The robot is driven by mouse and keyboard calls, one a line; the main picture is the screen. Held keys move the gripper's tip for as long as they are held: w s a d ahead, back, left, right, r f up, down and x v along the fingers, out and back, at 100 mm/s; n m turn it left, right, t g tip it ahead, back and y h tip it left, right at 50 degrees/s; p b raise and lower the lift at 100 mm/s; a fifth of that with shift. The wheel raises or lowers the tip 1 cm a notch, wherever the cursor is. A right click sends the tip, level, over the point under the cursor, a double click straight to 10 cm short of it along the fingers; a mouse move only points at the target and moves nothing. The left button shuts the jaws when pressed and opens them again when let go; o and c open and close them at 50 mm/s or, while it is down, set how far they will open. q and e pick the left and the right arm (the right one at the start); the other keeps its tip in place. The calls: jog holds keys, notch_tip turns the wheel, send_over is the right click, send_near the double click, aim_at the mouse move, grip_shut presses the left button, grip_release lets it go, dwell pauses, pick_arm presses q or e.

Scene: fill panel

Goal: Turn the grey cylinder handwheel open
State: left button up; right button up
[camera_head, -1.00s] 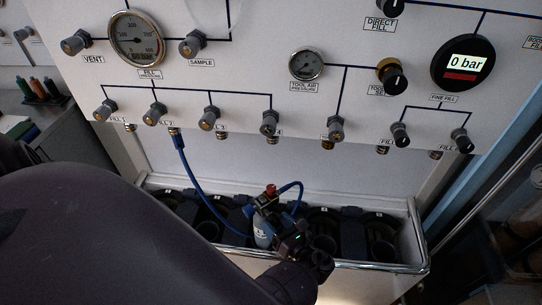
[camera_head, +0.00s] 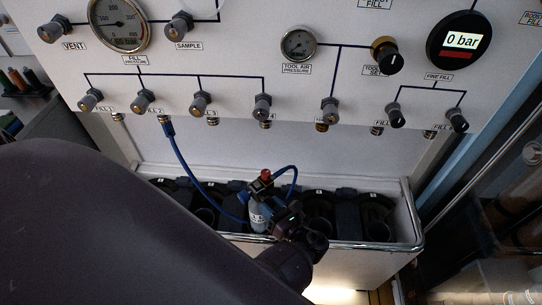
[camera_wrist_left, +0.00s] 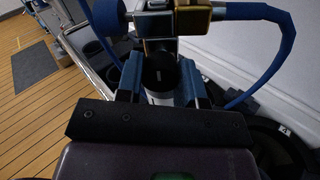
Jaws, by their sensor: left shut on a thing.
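The grey cylinder (camera_head: 257,213) stands upright in the rack below the panel, with brass and blue fittings and a red-topped part (camera_head: 265,175) above it. My left gripper (camera_head: 272,206) reaches it from the front right in the head view. In the left wrist view, the left gripper (camera_wrist_left: 161,78) has its blue fingertips on either side of a black round handwheel (camera_wrist_left: 160,72) with a white mark. The jaws are shut on this handwheel. The fingers and fittings hide part of the cylinder. My right gripper is not in view.
A blue hose (camera_head: 190,178) runs from the panel's fill 2 outlet down to the cylinder fittings. The rack (camera_head: 407,212) has dark holders on both sides. The panel carries several valve knobs and gauges, and a display (camera_head: 461,39) reading 0 bar.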

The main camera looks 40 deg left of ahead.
pick_arm(q)
jog(key=shift+c, duration=0.2)
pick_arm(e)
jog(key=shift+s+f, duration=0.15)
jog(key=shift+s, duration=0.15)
pick_arm(q)
jog(key=shift+n, duration=0.3)
